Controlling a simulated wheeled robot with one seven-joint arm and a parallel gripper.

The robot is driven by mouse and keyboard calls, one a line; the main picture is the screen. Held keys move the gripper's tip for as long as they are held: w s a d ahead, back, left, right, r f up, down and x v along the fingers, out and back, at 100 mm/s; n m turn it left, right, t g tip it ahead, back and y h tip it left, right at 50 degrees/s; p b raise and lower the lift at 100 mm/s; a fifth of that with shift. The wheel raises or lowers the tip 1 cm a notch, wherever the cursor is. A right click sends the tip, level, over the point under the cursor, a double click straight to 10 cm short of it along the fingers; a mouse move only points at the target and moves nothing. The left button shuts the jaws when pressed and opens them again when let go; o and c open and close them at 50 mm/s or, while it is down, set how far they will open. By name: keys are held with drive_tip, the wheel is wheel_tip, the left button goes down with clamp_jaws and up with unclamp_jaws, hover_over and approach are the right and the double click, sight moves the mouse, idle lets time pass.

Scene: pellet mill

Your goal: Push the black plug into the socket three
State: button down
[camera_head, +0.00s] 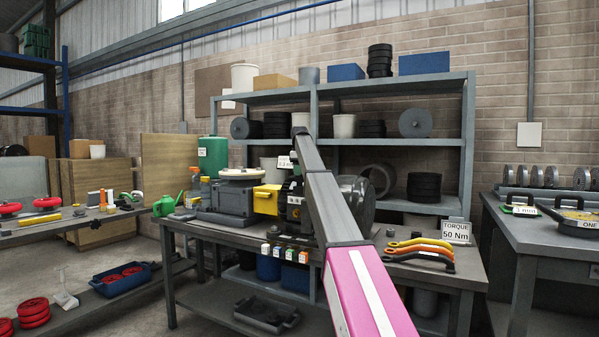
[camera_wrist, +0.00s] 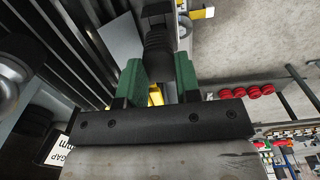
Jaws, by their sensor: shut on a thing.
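In the wrist view, my gripper (camera_wrist: 158,72) has two green finger pads with a black ribbed plug (camera_wrist: 158,38) between them. The gripper is shut on this plug, and its far end runs out of the top of the picture. A bit of yellow shows between the pads, below the plug. In the head view, my pink and grey arm reaches over the bench and hides the gripper and plug. A row of several small white-and-coloured blocks (camera_head: 289,254) hangs on the bench's front edge; their numbers are too small to read, so I cannot tell which is socket three.
The bench (camera_head: 205,227) carries a grey machine (camera_head: 226,199), a yellow box (camera_head: 267,199) and coloured-handled wrenches (camera_head: 420,250) by a "TORQUE 50 Nm" sign (camera_head: 456,232). A loaded shelf (camera_head: 460,150) stands behind. A "GAP" label (camera_wrist: 60,150) is close by in the wrist view.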

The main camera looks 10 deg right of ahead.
drive_tip(key=shift+f, duration=1)
idle(1.9)
drive_tip(key=shift+c, duration=1.3)
unclamp_jaws()
drive_tip(key=shift+r, duration=3.45)
